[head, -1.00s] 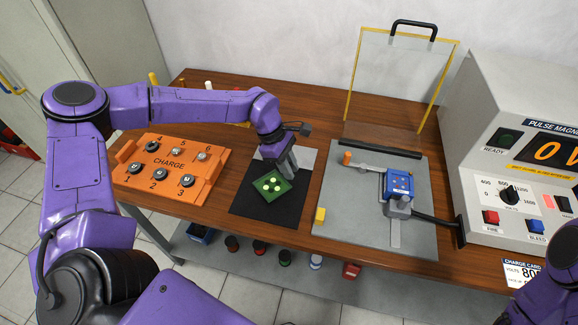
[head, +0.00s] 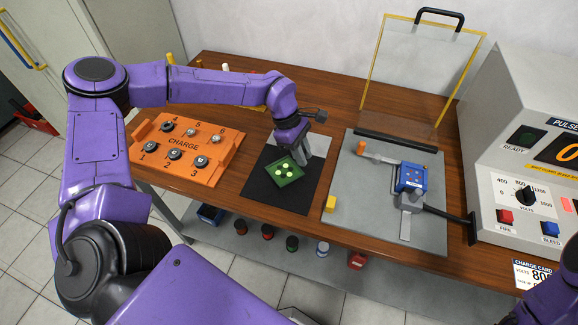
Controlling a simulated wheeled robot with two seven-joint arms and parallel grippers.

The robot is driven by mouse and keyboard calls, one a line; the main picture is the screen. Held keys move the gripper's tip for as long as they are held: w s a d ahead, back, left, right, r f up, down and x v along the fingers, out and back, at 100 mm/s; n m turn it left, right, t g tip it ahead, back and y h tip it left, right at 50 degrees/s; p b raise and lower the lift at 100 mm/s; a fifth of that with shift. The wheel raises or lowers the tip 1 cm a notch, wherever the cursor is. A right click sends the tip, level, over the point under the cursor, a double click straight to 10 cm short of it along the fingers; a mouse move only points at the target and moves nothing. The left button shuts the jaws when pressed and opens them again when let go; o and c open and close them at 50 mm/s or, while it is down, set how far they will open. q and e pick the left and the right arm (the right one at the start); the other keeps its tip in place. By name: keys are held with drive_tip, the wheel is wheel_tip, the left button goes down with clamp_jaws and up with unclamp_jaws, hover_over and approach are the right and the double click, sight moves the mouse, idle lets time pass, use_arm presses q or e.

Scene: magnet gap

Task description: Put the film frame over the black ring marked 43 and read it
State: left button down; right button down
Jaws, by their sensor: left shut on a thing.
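The film frame (head: 285,172) is a small dark green square with several bright yellow-green round spots. My left gripper (head: 301,158) is shut on its far right edge and holds it over the black mat (head: 262,190). I cannot tell whether the frame touches anything below it. The black ring marked 43 cannot be seen; whatever lies under the frame is hidden. Part of my right arm (head: 556,300) shows at the lower right corner, but its gripper is out of view.
An orange tray marked CHARGE (head: 222,172) with several numbered round pieces stands left. Right of the mat is a grey plate (head: 345,215) with a blue device (head: 411,178) and yellow block (head: 330,203). Behind stands a clear yellow-edged shield (head: 420,75); the pulse magnet box (head: 490,130) is far right.

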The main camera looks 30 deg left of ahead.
use_arm(q)
drive_tip(key=shift+r, duration=0.1)
wheel_tip(320, 180, up, 6)
drive_tip(key=p, duration=0.5)
